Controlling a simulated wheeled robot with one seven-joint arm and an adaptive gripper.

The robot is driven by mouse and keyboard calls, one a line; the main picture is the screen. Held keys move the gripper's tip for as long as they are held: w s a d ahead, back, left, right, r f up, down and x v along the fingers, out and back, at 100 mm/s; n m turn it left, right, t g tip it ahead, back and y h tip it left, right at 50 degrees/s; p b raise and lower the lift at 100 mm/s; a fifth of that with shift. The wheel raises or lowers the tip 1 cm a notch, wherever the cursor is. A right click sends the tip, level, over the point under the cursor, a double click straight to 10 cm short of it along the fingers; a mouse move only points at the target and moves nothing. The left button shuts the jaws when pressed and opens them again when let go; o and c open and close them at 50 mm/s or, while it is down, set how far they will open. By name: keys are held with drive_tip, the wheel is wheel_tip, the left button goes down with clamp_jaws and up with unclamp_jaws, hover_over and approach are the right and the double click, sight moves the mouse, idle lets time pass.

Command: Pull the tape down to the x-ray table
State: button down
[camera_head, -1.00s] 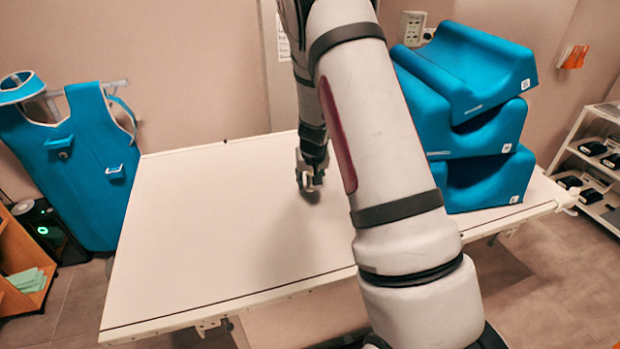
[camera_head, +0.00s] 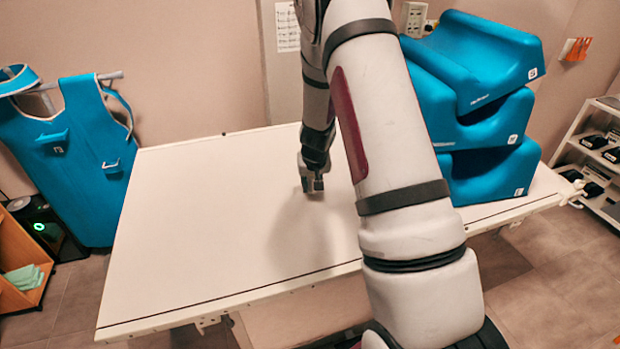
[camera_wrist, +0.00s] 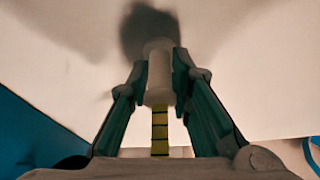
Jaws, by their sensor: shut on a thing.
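My gripper (camera_head: 312,184) is low over the white x-ray table (camera_head: 200,220), right of its middle in the head view. In the wrist view my gripper (camera_wrist: 160,80) is shut on a pale, rounded tape end (camera_wrist: 158,62). A yellow tape with dark marks (camera_wrist: 160,130) runs from that end back between the fingers toward the wrist. The table top (camera_wrist: 230,50) fills the view beyond, with a dark shadow near the tape end. I cannot tell whether the end touches the table. The tape's upper part is hidden.
Blue foam cushions (camera_head: 480,110) are stacked on the table's right side. A blue apron (camera_head: 75,150) hangs at the left. A shelf (camera_head: 595,160) stands at the far right. The table's left and middle are clear.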

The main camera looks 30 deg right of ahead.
drive_tip(key=c, duration=1.5)
unclamp_jaws()
drive_tip(key=shift+c, duration=0.2)
drive_tip(key=shift+r, duration=0.1)
drive_tip(key=v, duration=1.1)
drive_tip(key=shift+r, duration=0.35)
drive_tip(key=shift+s, duration=0.1)
